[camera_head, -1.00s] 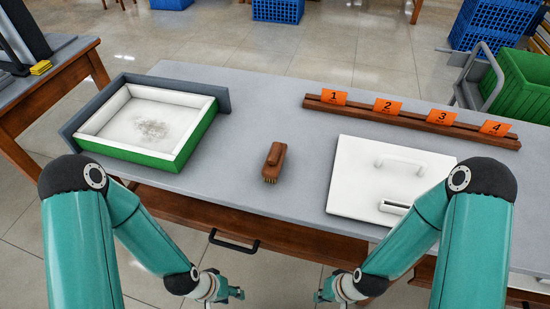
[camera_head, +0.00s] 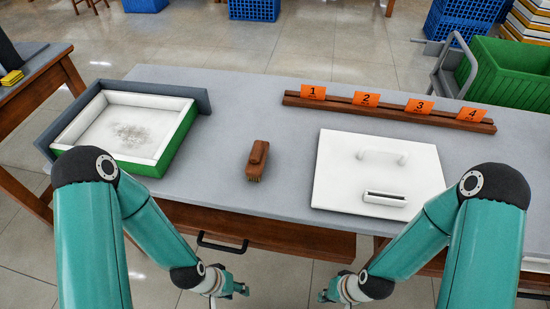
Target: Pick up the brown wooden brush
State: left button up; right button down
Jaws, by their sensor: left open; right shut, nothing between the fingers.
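The brown wooden brush (camera_head: 258,158) lies on the grey table between the tray and the white board, its bristles showing at the near end. My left gripper (camera_head: 238,290) is below and in front of the table's front edge, to the left of the brush's line, open and empty. My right gripper (camera_head: 326,294) is also in front of the table edge, to the right of the brush, shut with nothing in it. Both grippers are apart from the brush and small in view.
A white tray with green sides (camera_head: 165,150) stands at the left in a grey holder (camera_head: 150,87). A white board (camera_head: 335,165) with a handle lies at the right. A wooden rail (camera_head: 388,112) with numbered orange cards runs behind. Table around the brush is clear. A drawer handle (camera_head: 222,246) sticks out in front.

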aim_at(253, 170)
jog(key=u, duration=0.05)
jog(key=i, duration=0.2)
jog(key=z, duration=2.7)
jog(key=k, duration=2.2)
jog(key=u, duration=0.85)
jog(key=i, duration=1)
jog(key=z, duration=0.1)
